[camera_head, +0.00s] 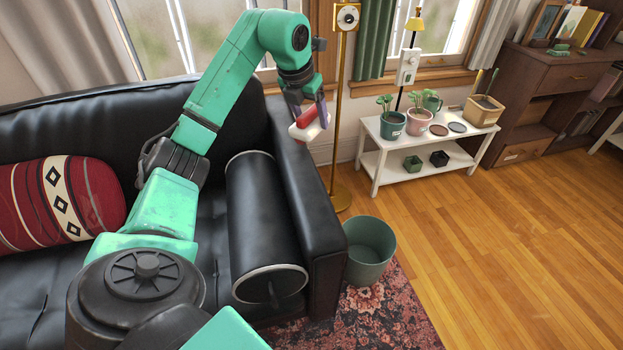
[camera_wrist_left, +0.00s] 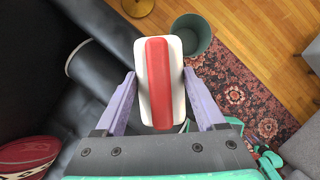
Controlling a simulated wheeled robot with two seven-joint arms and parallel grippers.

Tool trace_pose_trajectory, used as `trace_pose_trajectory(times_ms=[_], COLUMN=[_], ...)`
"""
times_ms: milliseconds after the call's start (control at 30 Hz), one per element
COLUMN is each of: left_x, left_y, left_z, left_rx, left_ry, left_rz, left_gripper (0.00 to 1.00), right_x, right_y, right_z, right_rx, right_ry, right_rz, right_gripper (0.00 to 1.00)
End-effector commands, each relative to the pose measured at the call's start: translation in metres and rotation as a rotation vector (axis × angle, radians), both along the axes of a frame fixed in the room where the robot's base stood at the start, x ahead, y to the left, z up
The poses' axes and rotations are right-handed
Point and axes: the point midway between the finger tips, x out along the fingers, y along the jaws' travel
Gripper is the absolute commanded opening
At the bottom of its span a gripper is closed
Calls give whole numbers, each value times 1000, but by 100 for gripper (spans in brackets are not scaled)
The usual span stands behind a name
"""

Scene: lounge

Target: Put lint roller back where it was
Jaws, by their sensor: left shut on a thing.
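The lint roller, a white piece with a red bar along it (camera_head: 303,131), is held at the outer side of the sofa's right armrest, up in the air. My left gripper (camera_head: 309,118) is shut on it. In the left wrist view the lint roller (camera_wrist_left: 158,85) lies between the two purple fingertips of my left gripper (camera_wrist_left: 160,78), which touch its white sides. My right gripper is not in view.
The black sofa (camera_head: 291,190) has a bolster (camera_head: 258,220) and a red patterned cushion (camera_head: 85,200). A green bin (camera_head: 370,270) stands on the rug (camera_head: 395,310) beside the armrest. A brass lamp pole (camera_head: 338,110) and a white plant bench (camera_head: 375,180) stand behind. Wooden floor is clear at right.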

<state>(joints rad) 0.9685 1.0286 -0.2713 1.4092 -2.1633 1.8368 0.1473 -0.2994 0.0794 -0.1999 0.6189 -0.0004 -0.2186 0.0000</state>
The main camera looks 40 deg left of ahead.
Motion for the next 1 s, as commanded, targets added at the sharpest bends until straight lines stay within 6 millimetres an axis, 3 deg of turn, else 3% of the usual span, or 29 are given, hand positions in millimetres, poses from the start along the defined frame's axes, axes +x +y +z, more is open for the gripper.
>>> trace_pose_trajectory(times_ms=[33, 167, 400, 533, 833, 1000], left_x=[0, -1, -2, -2, -1, -1], left_y=[0, 0, -1, -1, -1, -1], left_z=[-9, -34, -114, -151, -199, -204], left_rx=[0, 0, -3, -2, -3, -1], left_ry=[-2, 4, 6, 3, 2, -2], left_rz=[0, -1, -2, -2, -2, -3], left_gripper=[20, 20, 20, 20, 20, 20], right_x=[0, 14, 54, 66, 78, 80], right_y=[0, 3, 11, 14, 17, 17], right_z=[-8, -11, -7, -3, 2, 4], right_rx=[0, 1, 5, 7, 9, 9], right_ry=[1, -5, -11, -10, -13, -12], right_rz=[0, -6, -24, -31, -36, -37], right_gripper=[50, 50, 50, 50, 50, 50])
